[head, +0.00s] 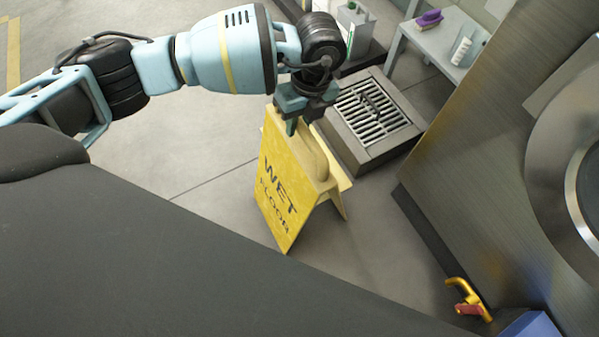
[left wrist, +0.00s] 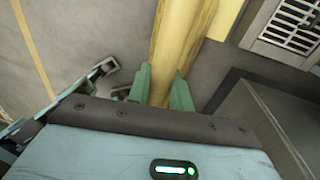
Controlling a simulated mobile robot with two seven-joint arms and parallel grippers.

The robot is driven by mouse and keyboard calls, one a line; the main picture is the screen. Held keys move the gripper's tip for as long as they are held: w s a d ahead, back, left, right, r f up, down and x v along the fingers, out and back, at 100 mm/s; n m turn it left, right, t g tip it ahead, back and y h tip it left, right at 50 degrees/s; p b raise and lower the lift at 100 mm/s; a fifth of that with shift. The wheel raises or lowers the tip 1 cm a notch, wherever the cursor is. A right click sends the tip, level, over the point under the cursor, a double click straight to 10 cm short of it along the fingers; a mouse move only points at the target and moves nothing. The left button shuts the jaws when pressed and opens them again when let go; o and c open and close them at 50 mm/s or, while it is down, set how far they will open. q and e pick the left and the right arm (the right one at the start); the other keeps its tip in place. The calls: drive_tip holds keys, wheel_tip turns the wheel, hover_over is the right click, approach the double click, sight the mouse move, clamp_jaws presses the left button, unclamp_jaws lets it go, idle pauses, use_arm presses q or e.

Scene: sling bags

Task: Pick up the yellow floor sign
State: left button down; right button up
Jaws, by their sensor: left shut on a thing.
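The yellow floor sign (head: 283,190) is an A-frame marked "WET FLOOR" in dark letters. It stands spread open and roughly upright in the middle of the head view. My left gripper (head: 298,122) comes down from above and is shut on the sign's top edge, near the end away from me. In the left wrist view, the sign's top (left wrist: 182,40) runs between the two green fingers of the gripper (left wrist: 166,90). Whether the sign's feet touch the floor is hard to tell. My right gripper is not in view.
A floor drain with a metal grate (head: 375,115) lies just behind and right of the sign. A small grey table (head: 440,40) holds a purple brush (head: 430,18) and a white bottle (head: 461,51). A large metal machine (head: 480,150) stands at right. Floor left of the sign is clear.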

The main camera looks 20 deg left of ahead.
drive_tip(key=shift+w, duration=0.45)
use_arm(q)
drive_tip(key=shift+r, duration=0.1)
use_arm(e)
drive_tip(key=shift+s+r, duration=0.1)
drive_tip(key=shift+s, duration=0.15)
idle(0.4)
